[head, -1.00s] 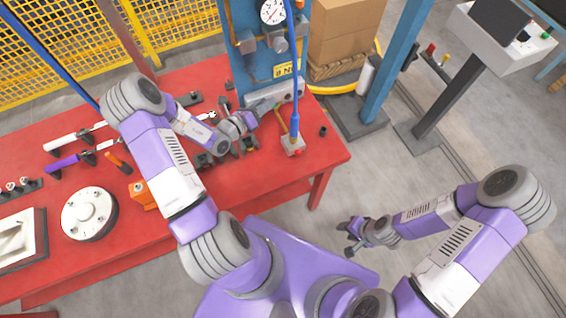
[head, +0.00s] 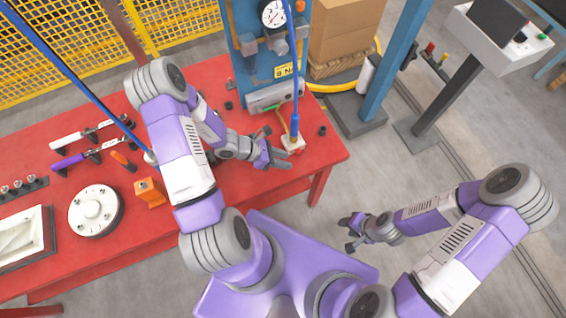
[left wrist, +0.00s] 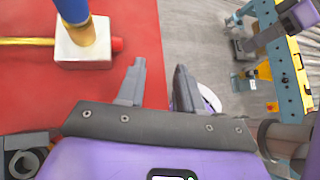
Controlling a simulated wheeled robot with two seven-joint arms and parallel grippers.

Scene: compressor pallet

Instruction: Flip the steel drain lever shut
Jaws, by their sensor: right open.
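I cannot make out the steel drain lever for certain in either view. A grey metal cylinder (head: 272,97) lies at the foot of the blue panel. In front of it, a pale valve block (head: 292,147) with a red cap stands under the blue hose; the block also shows in the left wrist view (left wrist: 84,48), with a yellow rod at its left. My left gripper (head: 276,156) is open and empty, just left of and nearer than the block, and apart from it. Its two fingers show apart in the left wrist view (left wrist: 158,78). My right gripper (head: 350,233) is open and empty over the floor.
The red table (head: 233,185) has free room around my left gripper; its right edge is close. A round white flange (head: 95,211), an orange block (head: 149,192) and several tools lie at the left.

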